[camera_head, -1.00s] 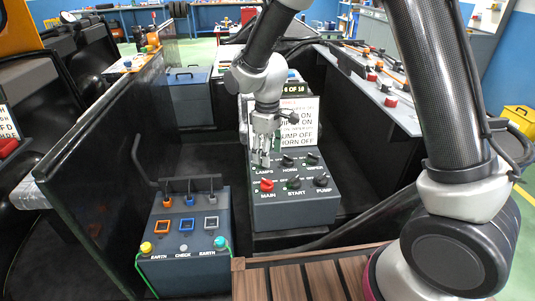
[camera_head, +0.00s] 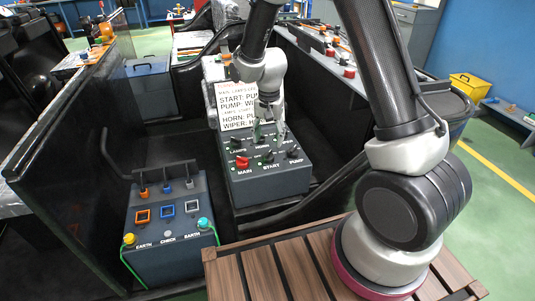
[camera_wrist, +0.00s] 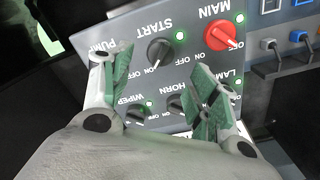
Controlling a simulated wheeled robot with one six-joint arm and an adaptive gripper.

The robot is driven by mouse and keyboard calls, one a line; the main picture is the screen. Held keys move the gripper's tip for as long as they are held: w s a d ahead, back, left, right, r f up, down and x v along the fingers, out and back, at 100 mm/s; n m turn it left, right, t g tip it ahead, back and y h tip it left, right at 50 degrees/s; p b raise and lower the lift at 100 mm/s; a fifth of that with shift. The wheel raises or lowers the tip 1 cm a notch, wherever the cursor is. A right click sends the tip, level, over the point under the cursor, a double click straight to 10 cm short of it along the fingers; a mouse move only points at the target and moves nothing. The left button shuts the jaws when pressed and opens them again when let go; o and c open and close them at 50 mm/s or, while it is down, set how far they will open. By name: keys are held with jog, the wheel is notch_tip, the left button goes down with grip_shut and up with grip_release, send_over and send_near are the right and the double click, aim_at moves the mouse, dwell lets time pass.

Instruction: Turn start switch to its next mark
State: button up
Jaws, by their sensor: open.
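The control box (camera_head: 270,188) carries two rows of knobs. The black START knob (camera_head: 268,157) is in the front row between the red MAIN knob (camera_head: 242,162) and the PUMP knob (camera_head: 292,151). In the wrist view the START knob (camera_wrist: 159,51) is upside down and unobstructed; its pointer appears to face the ON side. A green light (camera_wrist: 181,36) shows beside it. My gripper (camera_head: 269,131) is open above the back row. In the wrist view its green-padded fingers (camera_wrist: 162,88) are spread, with nothing between them, overlapping the HORN and WIPER area.
A sign (camera_head: 238,106) with switch names stands behind the box. A second box (camera_head: 168,238) with levers, coloured squares and EARTH terminals is at left. A dark panel (camera_head: 75,160) rises at left. A slatted wooden deck (camera_head: 275,268) lies in front.

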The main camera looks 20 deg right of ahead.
aim_at(269, 152)
notch_tip(269, 152, down, 7)
jog(key=shift+f, duration=0.2)
jog(key=c, duration=1)
